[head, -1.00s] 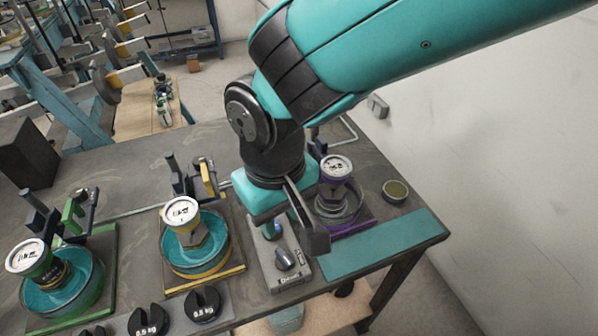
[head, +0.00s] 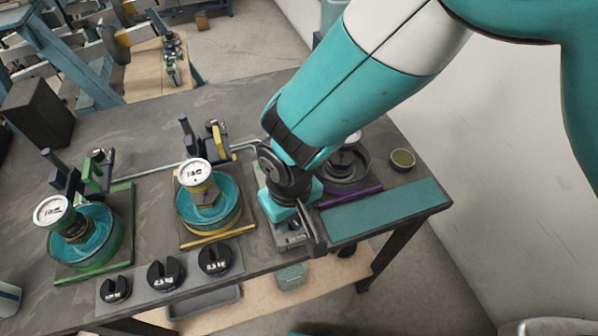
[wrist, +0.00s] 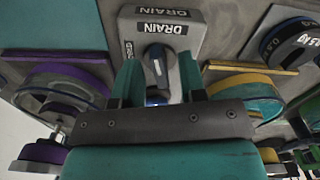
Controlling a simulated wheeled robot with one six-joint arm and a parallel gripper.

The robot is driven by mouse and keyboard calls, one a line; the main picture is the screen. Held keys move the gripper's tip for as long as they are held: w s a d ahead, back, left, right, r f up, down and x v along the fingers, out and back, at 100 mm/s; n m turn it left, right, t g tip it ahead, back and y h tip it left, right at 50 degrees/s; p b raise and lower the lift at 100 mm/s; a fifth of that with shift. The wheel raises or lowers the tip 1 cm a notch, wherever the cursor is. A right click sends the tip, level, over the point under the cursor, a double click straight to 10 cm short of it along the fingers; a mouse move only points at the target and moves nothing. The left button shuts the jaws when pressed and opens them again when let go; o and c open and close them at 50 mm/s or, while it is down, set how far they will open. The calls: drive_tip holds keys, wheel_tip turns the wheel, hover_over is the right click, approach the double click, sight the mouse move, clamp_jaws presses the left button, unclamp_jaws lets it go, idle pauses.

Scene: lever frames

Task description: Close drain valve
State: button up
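The drain valve is a grey box (wrist: 191,42) labelled DRAIN, with a dark knob (wrist: 157,62) bearing a pale pointer line. In the wrist view the pointer runs roughly up and down the picture. My gripper (wrist: 160,78) is open, its two fingers on either side of the knob, with small gaps showing. Whether either finger touches the knob cannot be told. In the head view my gripper (head: 304,232) is over the grey box (head: 290,243) near the table's front edge, and it hides the knob there.
A purple-based gauge station (head: 346,172) stands right of the box and a yellow-based one (head: 210,240) left. A green-based station (head: 96,279) is farther left. Several black weights (head: 164,275) line the front edge. A bare teal mat (head: 385,210) lies at right.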

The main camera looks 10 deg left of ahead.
clamp_jaws()
drive_tip(key=shift+n, duration=0.3)
drive_tip(key=n+b, duration=0.1)
drive_tip(key=n, duration=0.2)
drive_tip(key=shift+n, duration=0.3)
drive_tip(key=n, duration=0.3)
drive_tip(key=shift+n+b, duration=0.3)
drive_tip(key=shift+b, duration=0.05)
drive_tip(key=n, duration=0.3)
drive_tip(key=shift+n, duration=0.3)
drive_tip(key=shift+n+b, duration=0.45)
drive_tip(key=shift+n, duration=1.35)
